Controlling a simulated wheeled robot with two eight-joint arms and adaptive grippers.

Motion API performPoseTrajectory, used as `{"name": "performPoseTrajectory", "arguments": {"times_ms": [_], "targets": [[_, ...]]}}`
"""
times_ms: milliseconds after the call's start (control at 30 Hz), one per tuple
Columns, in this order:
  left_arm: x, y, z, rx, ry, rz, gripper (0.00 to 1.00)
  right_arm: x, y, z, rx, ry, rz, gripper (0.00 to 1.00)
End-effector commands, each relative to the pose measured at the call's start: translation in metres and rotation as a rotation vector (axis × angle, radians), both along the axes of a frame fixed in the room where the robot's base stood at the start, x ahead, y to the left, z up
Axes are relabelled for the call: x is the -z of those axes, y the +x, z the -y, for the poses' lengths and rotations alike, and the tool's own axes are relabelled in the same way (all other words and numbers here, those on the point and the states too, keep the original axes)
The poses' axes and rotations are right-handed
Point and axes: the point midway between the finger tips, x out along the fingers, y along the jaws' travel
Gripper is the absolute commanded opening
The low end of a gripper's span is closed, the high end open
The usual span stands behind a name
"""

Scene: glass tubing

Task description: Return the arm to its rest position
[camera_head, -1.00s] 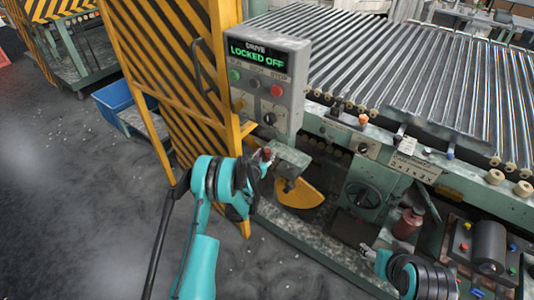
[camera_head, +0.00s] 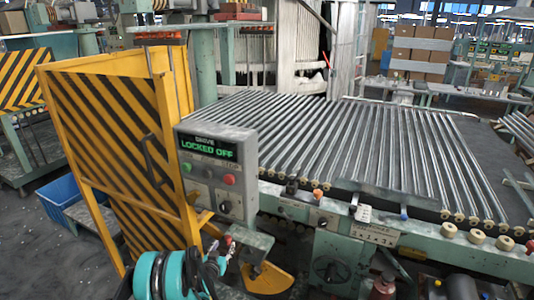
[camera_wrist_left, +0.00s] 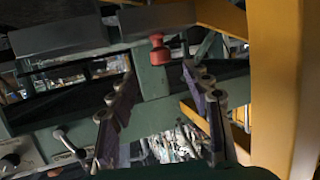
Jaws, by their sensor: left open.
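My left gripper (camera_head: 219,249) is low in the head view, in front of the yellow frame and below the control box. Its teal and black wrist hides part of it. In the left wrist view the two fingers of my left gripper (camera_wrist_left: 162,88) stand apart with nothing held between them. A red knob (camera_wrist_left: 157,50) on a green bracket shows just beyond the fingertips; in the head view the red knob (camera_head: 228,241) is right at the gripper. I cannot tell whether they touch. My right gripper is out of view.
The grey control box (camera_head: 217,180) reads "LOCKED OFF". A yellow-and-black striped guard (camera_head: 105,145) stands to the left, close to my arm. A bed of metal rollers (camera_head: 350,150) fills the right. A blue bin (camera_head: 60,196) is on the floor at left.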

Motion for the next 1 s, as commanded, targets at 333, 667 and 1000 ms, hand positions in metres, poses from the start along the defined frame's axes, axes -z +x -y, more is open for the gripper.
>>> {"name": "performPoseTrajectory", "arguments": {"times_ms": [333,667,1000], "targets": [[-0.116,-0.037,0.034,0.053,-0.012,-0.147,0.49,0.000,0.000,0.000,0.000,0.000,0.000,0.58],[-0.201,-0.143,0.062,0.064,-0.014,-0.328,0.49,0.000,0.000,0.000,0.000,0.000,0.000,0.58],[-0.226,-0.291,0.071,0.024,0.001,-0.510,0.49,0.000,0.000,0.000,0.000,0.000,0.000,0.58]]}}
